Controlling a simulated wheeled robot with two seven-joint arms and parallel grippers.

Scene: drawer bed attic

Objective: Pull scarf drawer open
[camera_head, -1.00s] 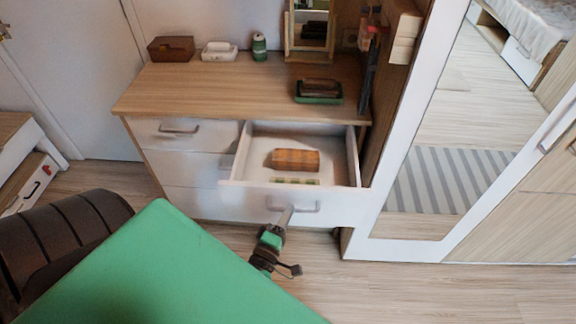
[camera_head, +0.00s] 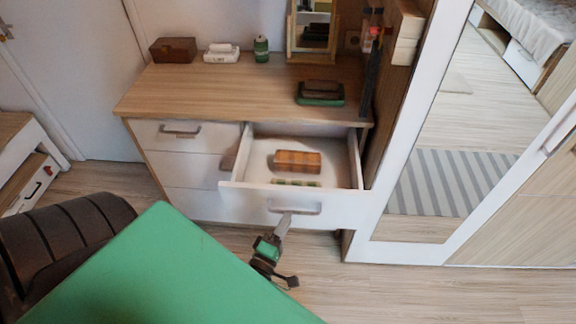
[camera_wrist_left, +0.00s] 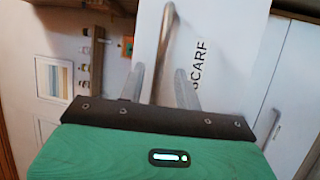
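The scarf drawer (camera_head: 335,206) is the top right drawer of the wooden-topped dresser, and it stands pulled out. A brown box (camera_head: 297,161) and a low row of small greenish items lie inside it. Its grey bar handle (camera_head: 312,211) is on the white front. My left gripper (camera_head: 287,217) is at the left part of this handle. In the left wrist view, the gripper's fingers (camera_wrist_left: 161,86) are spread, with the handle bar (camera_wrist_left: 167,45) running between them. The label "SCARF" shows on the drawer front (camera_wrist_left: 225,40). My right gripper is not in view.
The dresser top (camera_head: 215,88) holds a brown box, a white item, a green canister, a mirror and a green tray (camera_head: 320,98). Other drawers (camera_head: 185,133) at left are shut. A mirrored wardrobe (camera_head: 440,130) stands close at right. Floor in front is free.

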